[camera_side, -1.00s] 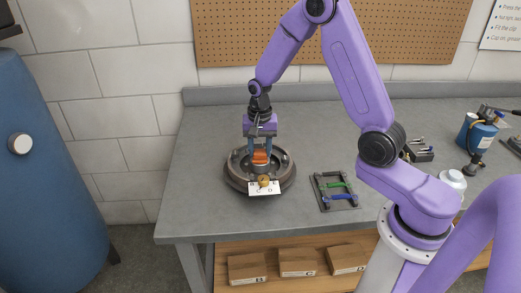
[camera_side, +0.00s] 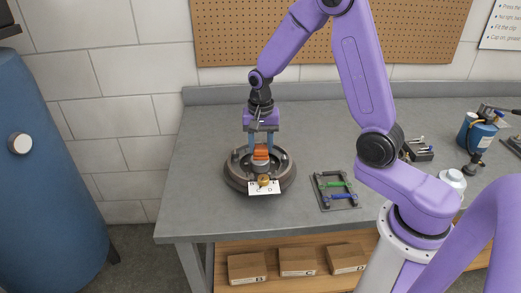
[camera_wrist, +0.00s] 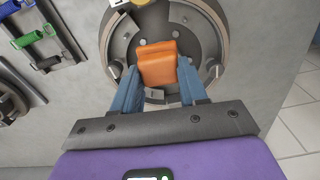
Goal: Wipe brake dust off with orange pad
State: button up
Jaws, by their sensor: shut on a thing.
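The orange pad (camera_side: 261,152) is between the fingers of my gripper (camera_side: 262,149), which is shut on it. It sits over the middle of a round grey-brown brake assembly (camera_side: 234,181) on the bench. In the wrist view the pad (camera_wrist: 158,62) shows as an orange block between my blue fingers (camera_wrist: 158,88), with the brake's curved shoes (camera_wrist: 121,38) on both sides. I cannot tell whether the pad touches the brake's face. I cannot make out brake dust clearly. A brass-coloured piece (camera_side: 264,181) and a white card (camera_side: 257,189) are at the brake's front edge.
A dark rack (camera_side: 323,198) with green and blue handled tools lies right of the brake. A black holder (camera_side: 417,151), a white container (camera_side: 453,179) and a blue canister (camera_side: 477,134) stand farther right. The grey bench top (camera_side: 205,140) is clear on the left.

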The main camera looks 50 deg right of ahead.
jog(key=shift+r, duration=2.3)
